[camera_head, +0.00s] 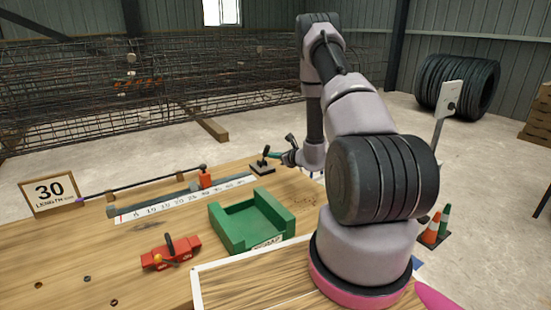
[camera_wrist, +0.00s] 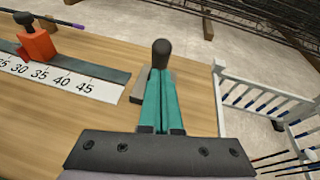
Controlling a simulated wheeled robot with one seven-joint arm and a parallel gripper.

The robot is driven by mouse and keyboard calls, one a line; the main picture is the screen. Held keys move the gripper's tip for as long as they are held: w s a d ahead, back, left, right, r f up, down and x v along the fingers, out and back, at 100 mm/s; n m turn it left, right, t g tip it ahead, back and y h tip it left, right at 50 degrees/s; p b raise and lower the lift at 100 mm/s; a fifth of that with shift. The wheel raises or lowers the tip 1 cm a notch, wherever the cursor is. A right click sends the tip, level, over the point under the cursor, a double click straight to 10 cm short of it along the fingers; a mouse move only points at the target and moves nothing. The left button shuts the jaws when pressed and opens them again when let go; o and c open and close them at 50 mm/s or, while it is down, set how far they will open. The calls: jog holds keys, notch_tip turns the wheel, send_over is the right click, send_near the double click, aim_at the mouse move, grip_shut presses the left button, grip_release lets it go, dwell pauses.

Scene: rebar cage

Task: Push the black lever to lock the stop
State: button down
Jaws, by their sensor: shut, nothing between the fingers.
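A black lever (camera_head: 265,154) stands on a small dark base at the right end of the ruler bench. Its rounded black knob (camera_wrist: 161,50) shows straight ahead of my fingers in the wrist view. My gripper (camera_head: 271,154) has teal fingers, shut and empty; in the wrist view the fingertips (camera_wrist: 160,75) are right at the lever, partly hiding its lower part. I cannot tell whether they touch it. The orange-red stop (camera_head: 205,179) sits on the grey rail beside the ruler, left of the lever. It also shows in the wrist view (camera_wrist: 37,45), with a dark knob on top.
A white ruler (camera_head: 185,198) runs along the wooden table, with a dark rod behind it. A white rack (camera_wrist: 262,88) stands right in the wrist view.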

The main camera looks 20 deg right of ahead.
jog(key=shift+r, duration=0.1)
jog(key=shift+w+r+g, duration=0.15)
jog(key=shift+w+g, duration=0.05)
jog(key=shift+g, duration=0.2)
jog(key=shift+w+r, duration=0.1)
jog(key=shift+r, duration=0.05)
jog(key=w+r+g, duration=0.1)
jog(key=w+g+h, duration=0.1)
jog(key=g, duration=0.1)
jog(key=w+r+g, duration=0.1)
jog(key=w, duration=0.1)
jog(key=shift+a+r+g+h, duration=0.3)
jog(key=shift+a+r+g, duration=0.05)
jog(key=shift+a+g, duration=0.05)
jog(key=shift+m, duration=0.3)
jog(key=w, duration=0.2)
jog(key=w+a, duration=0.1)
jog(key=w, duration=0.1)
jog(key=shift+w+r, duration=0.2)
jog(key=shift+w, duration=0.2)
jog(key=shift+w+a+r, duration=0.1)
jog(key=shift+w+a, duration=0.1)
